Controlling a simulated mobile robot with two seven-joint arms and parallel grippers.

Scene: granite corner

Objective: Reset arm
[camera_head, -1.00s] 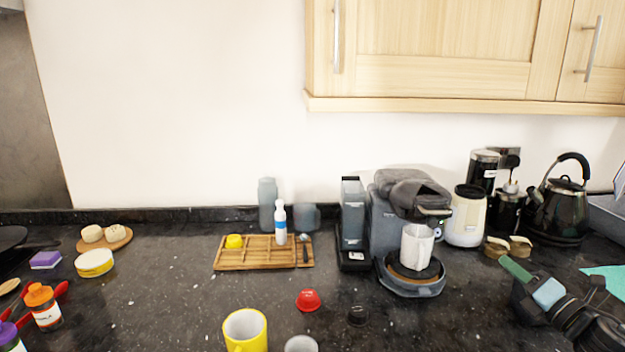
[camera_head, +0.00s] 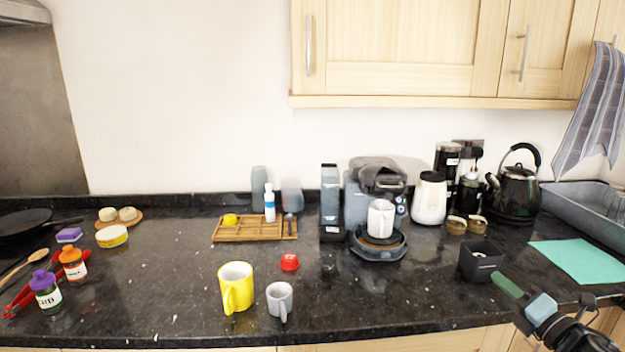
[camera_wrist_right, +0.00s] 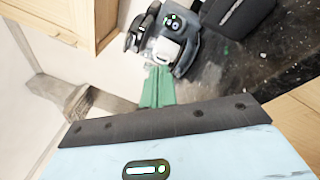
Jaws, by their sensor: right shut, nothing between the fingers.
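My right gripper (camera_head: 509,286) shows at the lower right of the head view, in front of the counter's front edge. Its green fingers are shut together with nothing between them. In the right wrist view the shut green fingers (camera_wrist_right: 157,88) point toward the coffee machine (camera_wrist_right: 168,38), which stands some way off. My left gripper is in neither view. The coffee machine (camera_head: 360,222) stands at the back of the counter with a white cup (camera_head: 380,219) on its drip tray.
A black square container (camera_head: 481,262) stands close behind my right gripper. A yellow mug (camera_head: 236,288), a grey mug (camera_head: 280,300) and a red capsule (camera_head: 290,262) are at the counter's middle. A kettle (camera_head: 514,192) and a teal mat (camera_head: 582,262) are at the right.

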